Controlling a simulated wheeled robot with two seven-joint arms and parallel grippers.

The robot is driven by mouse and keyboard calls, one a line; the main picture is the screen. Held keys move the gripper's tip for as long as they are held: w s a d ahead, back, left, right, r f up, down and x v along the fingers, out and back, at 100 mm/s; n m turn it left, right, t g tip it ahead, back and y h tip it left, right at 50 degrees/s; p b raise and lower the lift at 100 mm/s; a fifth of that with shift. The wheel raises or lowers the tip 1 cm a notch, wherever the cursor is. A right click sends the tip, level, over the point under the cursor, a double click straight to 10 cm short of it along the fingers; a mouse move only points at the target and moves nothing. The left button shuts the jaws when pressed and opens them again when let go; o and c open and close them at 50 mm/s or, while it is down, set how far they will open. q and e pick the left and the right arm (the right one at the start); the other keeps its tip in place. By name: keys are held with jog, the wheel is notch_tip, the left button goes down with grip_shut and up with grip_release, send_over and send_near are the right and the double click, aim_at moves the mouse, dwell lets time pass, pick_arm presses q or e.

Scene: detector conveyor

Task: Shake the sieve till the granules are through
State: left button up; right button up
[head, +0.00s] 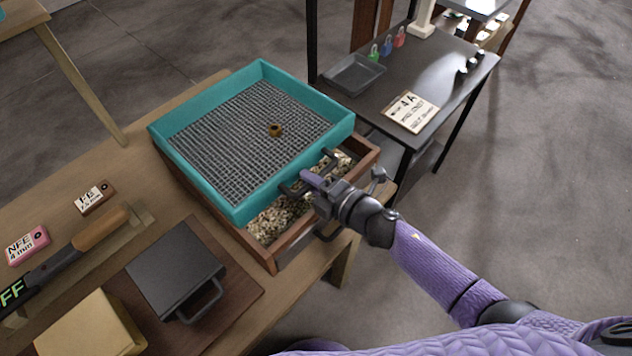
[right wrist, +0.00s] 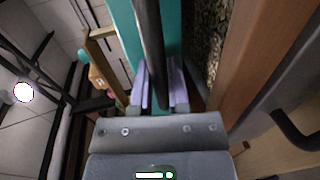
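The sieve (head: 178,181) is a square teal frame with a grey wire mesh, sitting slightly askew over a wooden tray (head: 274,262). A small brown ring-like nut (head: 276,130) lies on the mesh; I see no granules on it. Pale and brown granules (head: 280,217) lie in the tray; they also show in the right wrist view (right wrist: 207,40). My right gripper (head: 309,178) is at the sieve's near side, shut on its dark handle (head: 328,160). In the right wrist view the handle bar (right wrist: 150,45) runs between the lavender fingers (right wrist: 160,88). My left gripper is out of view.
On the wooden bench (head: 170,112) are a dark box with a handle (head: 175,268), a yellowish block (head: 90,328), a wand-like tool (head: 75,255) and small label blocks. A dark side table (head: 450,75) with a grey tray (head: 354,74) and a "4A" card (head: 410,111) stands behind right.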

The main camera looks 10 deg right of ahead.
jog(key=o, duration=0.4)
jog(key=shift+w+a, duration=0.15)
jog(key=shift+w, duration=0.05)
jog(key=shift+s, duration=0.1)
jog(key=v, duration=1)
jog(key=shift+p, duration=0.45)
